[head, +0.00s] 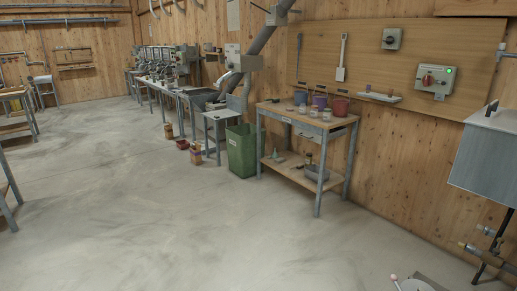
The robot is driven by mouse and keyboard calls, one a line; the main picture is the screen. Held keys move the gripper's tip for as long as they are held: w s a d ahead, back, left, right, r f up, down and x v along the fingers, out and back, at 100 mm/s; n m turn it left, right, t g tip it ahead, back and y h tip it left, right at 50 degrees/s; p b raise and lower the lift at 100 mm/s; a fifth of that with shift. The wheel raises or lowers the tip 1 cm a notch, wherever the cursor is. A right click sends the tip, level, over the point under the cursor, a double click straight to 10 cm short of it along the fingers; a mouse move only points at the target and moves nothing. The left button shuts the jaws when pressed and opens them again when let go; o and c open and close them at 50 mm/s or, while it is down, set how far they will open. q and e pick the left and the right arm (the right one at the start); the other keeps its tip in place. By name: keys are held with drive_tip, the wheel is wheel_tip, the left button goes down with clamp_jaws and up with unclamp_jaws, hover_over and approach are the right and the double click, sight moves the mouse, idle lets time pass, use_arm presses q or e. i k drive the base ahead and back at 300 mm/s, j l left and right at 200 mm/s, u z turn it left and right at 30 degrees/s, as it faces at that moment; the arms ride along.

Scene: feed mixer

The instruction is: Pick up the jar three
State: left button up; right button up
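Several small pale containers, perhaps jars, stand on the top of a wooden workbench (283,112) at the centre right. One small clear container (326,116) stands in front of a red bucket (340,106). Another small container (303,108) stands near a blue bucket (300,97). They are too small for me to read any label, so I cannot tell which is jar three.
A green bin (241,150) stands left of the workbench. A grey tray (316,172) lies on its lower shelf. A grey metal box (490,155) juts in at the right edge. The concrete floor (190,230) in front is clear.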

sight(303, 108)
drive_tip(key=i+j+u, duration=0.4)
drive_tip(key=i, duration=0.45)
drive_tip(key=i+u, duration=0.4)
drive_tip(key=i, duration=0.4)
drive_tip(key=i+j+z, duration=0.15)
drive_tip(key=i+z, duration=0.25)
drive_tip(key=i, duration=0.25)
drive_tip(key=i+j+z, duration=0.4)
drive_tip(key=i, duration=0.2)
drive_tip(key=i+j+z, duration=0.95)
drive_tip(key=j+z, duration=0.25)
drive_tip(key=j, duration=0.15)
drive_tip(key=i+j+z, duration=0.25)
drive_tip(key=j, duration=0.15)
drive_tip(key=j+z, duration=0.3)
